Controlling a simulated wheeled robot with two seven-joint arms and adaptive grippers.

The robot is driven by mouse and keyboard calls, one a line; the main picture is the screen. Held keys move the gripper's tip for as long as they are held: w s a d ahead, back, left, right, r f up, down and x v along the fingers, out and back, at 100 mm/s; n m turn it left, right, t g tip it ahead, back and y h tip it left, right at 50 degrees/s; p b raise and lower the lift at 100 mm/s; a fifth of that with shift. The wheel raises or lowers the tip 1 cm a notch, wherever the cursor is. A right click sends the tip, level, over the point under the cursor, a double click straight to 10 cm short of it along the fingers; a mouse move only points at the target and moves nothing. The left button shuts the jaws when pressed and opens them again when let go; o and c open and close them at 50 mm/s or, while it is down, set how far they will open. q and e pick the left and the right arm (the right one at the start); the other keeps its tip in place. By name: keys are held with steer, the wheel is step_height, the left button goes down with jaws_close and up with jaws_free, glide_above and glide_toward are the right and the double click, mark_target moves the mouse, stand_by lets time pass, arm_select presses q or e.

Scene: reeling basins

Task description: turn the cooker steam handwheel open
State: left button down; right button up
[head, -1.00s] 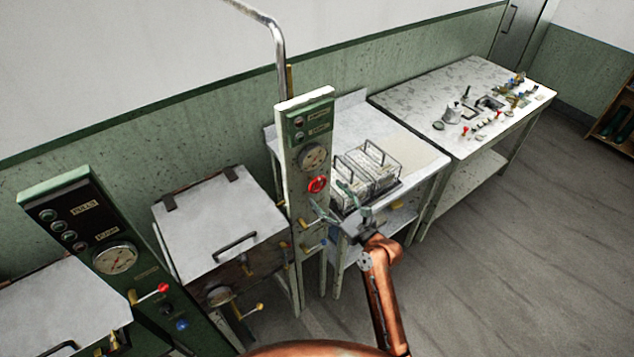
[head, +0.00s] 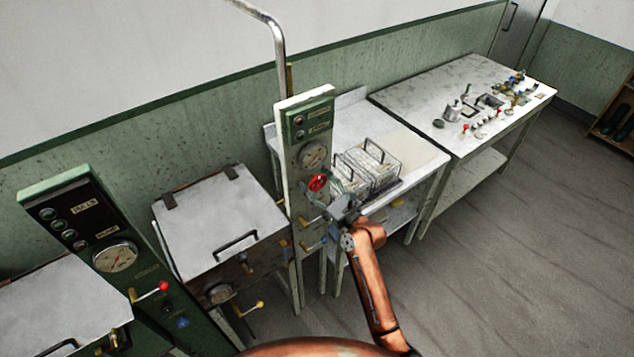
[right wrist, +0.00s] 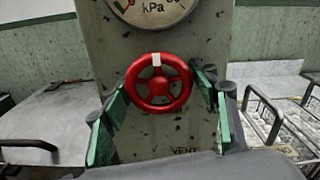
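The red handwheel (head: 317,182) is on the front of the upright white panel, below its gauge. In the right wrist view the handwheel (right wrist: 158,82) faces me, with a white mark at the top of its rim. My right gripper (head: 328,190) is at the handwheel in the head view. In the right wrist view its green fingers (right wrist: 160,100) stand open, one to each side of the wheel, with a small gap showing at the rim. Whether the pads touch it I cannot tell. My left gripper is not in view.
The kPa gauge (right wrist: 154,8) is just above the wheel. Wire baskets (head: 367,165) stand on the table right of the panel. A lidded metal basin (head: 222,222) is left of it. Lever handles (head: 312,221) stick out below the wheel.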

steer(key=c, duration=0.7)
